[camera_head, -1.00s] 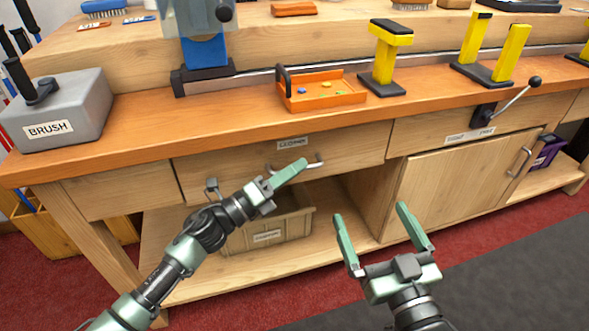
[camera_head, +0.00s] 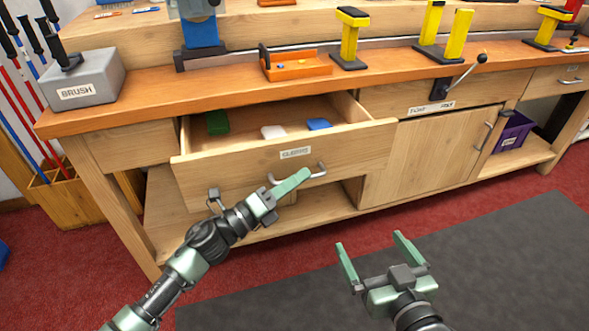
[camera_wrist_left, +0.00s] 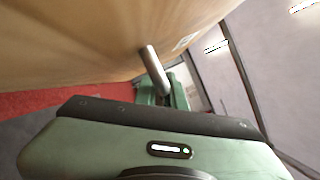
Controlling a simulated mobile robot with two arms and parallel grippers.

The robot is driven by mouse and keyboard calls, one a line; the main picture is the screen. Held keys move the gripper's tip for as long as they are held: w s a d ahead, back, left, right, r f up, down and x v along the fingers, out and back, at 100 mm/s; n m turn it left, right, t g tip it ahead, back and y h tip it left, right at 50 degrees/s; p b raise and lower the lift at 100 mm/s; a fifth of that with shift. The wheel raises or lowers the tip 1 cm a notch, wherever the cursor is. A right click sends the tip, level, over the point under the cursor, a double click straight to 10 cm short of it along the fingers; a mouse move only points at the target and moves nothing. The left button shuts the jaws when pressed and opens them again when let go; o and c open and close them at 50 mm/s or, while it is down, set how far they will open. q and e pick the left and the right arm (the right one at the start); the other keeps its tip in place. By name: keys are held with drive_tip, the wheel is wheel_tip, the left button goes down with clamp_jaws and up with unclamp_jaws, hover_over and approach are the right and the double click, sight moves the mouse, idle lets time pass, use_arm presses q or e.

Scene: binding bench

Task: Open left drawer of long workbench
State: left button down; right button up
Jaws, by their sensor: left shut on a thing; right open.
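The left drawer (camera_head: 240,172) of the long workbench (camera_head: 330,88) is pulled well out, with its inside showing from above. A green thing (camera_head: 217,122), a white thing (camera_head: 273,131) and a blue thing (camera_head: 319,124) lie in it. My left gripper (camera_head: 290,184) is shut on the drawer's metal bar handle (camera_head: 318,172). In the left wrist view the handle (camera_wrist_left: 152,62) runs down to the green fingers (camera_wrist_left: 165,93). My right gripper (camera_head: 372,258) is open and empty, low in front of the bench and apart from it.
A cupboard door (camera_head: 435,155) with its own handle is shut to the right of the drawer. An orange tray (camera_head: 297,68), yellow clamps and a grey BRUSH box (camera_head: 95,85) stand on the bench top. The floor in front, with a dark mat (camera_head: 480,255), is clear.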

use_arm(q)
drive_tip(key=s+d+p, duration=0.1)
drive_tip(key=s+d, duration=0.1)
drive_tip(key=s, duration=0.4)
drive_tip(key=shift+s+p, duration=0.25)
drive_tip(key=shift+p, duration=0.1)
use_arm(e)
drive_tip(key=s+d+f+g+h, duration=0.1)
drive_tip(key=s+d+f+g, duration=0.1)
drive_tip(key=s+f+g, duration=0.3)
wheel_tip(320, 180, down, 3)
drive_tip(key=shift+s+d+f+g+h, duration=0.15)
drive_tip(key=shift+s+d+g+h, duration=0.2)
drive_tip(key=shift+s, duration=0.2)
use_arm(q)
drive_tip(key=c, duration=1.8)
unclamp_jaws()
drive_tip(key=shift+o, duration=0.2)
drive_tip(key=v, duration=0.7)
drive_tip(key=shift+s+a+f, duration=0.15)
drive_tip(key=shift+s+a, duration=0.1)
drive_tip(key=shift+a, duration=0.05)
use_arm(e)
drive_tip(key=shift+s+a, duration=0.1)
drive_tip(key=shift+s, duration=0.05)
